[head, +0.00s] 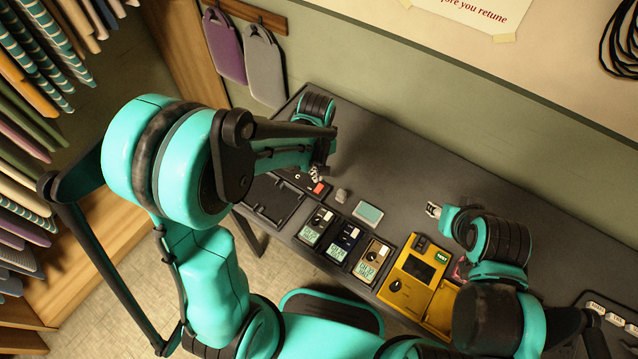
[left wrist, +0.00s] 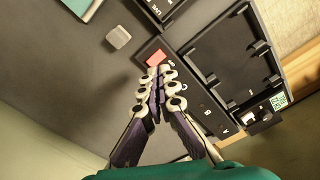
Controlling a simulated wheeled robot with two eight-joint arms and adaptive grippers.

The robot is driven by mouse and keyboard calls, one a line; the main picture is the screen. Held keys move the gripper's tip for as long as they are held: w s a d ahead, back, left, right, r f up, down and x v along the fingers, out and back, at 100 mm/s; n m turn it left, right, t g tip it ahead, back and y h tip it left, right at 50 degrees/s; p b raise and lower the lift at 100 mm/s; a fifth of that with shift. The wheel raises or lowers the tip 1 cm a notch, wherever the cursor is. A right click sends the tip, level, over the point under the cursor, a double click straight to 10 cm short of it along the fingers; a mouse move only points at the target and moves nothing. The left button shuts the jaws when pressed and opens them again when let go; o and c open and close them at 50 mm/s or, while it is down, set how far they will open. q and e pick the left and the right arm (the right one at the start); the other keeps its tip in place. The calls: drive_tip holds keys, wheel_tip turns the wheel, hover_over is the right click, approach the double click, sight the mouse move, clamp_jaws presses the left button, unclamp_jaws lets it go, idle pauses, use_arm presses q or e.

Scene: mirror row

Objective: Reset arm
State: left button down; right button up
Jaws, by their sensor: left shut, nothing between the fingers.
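My left gripper (head: 316,175) is over the far left part of the dark table. In the left wrist view its two fingers (left wrist: 158,78) are shut with nothing between them. The fingertips are right by an orange-red button (left wrist: 156,58) on a black panel marked with letters; whether they touch it I cannot tell. The button also shows in the head view (head: 319,187). My right gripper (head: 433,209) is above the right part of the table, its pale fingertips small; I cannot tell how far apart they are.
A black tray (head: 268,203) adjoins the panel. A small grey block (head: 341,196) and a pale-green-topped pad (head: 368,213) lie nearby. Several handheld meters (head: 343,243) and a yellow tester (head: 411,283) line the front edge. The table's back middle (head: 390,160) is clear.

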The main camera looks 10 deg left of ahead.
use_arm(q)
drive_tip(key=shift+r, duration=0.15)
idle(0.4)
drive_tip(key=s+a+r+m+t+b, duration=0.2)
drive_tip(key=s+a+r+m+t, duration=0.2)
drive_tip(key=s+r+m+t, duration=0.3)
drive_tip(key=shift+s+a+r+m+b, duration=0.35)
drive_tip(key=shift+s+r+m, duration=0.15)
drive_tip(key=shift+s+r, duration=1.3)
drive_tip(key=shift+w+r, duration=0.1)
drive_tip(key=shift+w, duration=0.05)
